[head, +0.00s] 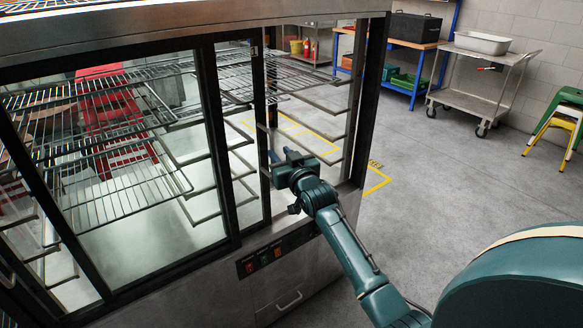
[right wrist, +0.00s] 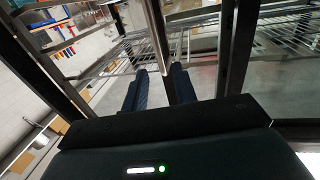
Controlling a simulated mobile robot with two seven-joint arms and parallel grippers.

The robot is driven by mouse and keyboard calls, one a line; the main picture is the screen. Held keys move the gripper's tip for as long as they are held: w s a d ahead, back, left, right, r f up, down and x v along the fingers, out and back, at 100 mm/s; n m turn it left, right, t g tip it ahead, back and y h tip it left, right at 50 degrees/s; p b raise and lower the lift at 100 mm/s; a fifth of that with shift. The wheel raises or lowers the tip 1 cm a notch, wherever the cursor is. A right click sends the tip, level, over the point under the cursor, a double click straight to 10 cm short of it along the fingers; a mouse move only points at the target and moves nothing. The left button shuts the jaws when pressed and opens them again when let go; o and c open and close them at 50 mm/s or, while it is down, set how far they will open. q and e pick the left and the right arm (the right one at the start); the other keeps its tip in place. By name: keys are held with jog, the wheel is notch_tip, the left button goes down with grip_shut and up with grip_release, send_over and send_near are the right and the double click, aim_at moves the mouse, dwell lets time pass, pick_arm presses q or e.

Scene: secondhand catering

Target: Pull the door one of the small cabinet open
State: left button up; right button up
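The small cabinet (head: 221,130) is a metal-framed case with glass panes and wire shelves inside, filling the left and middle of the head view. My right gripper (head: 279,162) is at the front, near the right-hand pane. In the right wrist view my two blue fingers (right wrist: 158,77) stand apart, with a slim upright metal bar (right wrist: 155,35), likely a door handle, reaching down between their tips. Whether they touch it I cannot tell. My left gripper is not in view.
A control strip with switches (head: 263,259) and a lower front panel with a handle (head: 289,301) are below the glass. Open grey floor (head: 440,180) lies to the right. A metal trolley (head: 470,100), a blue-framed workbench (head: 412,45) and stools (head: 560,120) stand farther back.

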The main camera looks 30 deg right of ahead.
jog(key=s, duration=0.6)
jog(key=shift+s+a, duration=0.2)
jog(key=shift+a, duration=0.2)
jog(key=s+a+f+n+g+y, duration=0.3)
jog(key=s+a+f, duration=0.65)
jog(key=f, duration=0.45)
jog(key=s+a+f+g+y, duration=0.1)
jog(key=s+a+f, duration=0.2)
jog(key=s, duration=0.3)
jog(key=s+a+f+n+g, duration=0.1)
jog(key=s+a+f, duration=0.2)
jog(key=s, duration=0.3)
jog(key=s+a+f+g+y, duration=0.1)
jog(key=s+a+f+g, duration=0.1)
jog(key=s+a, duration=0.2)
jog(key=shift+s+a+f+y, duration=0.3)
jog(key=shift+s+f, duration=0.1)
jog(key=shift+s, duration=0.85)
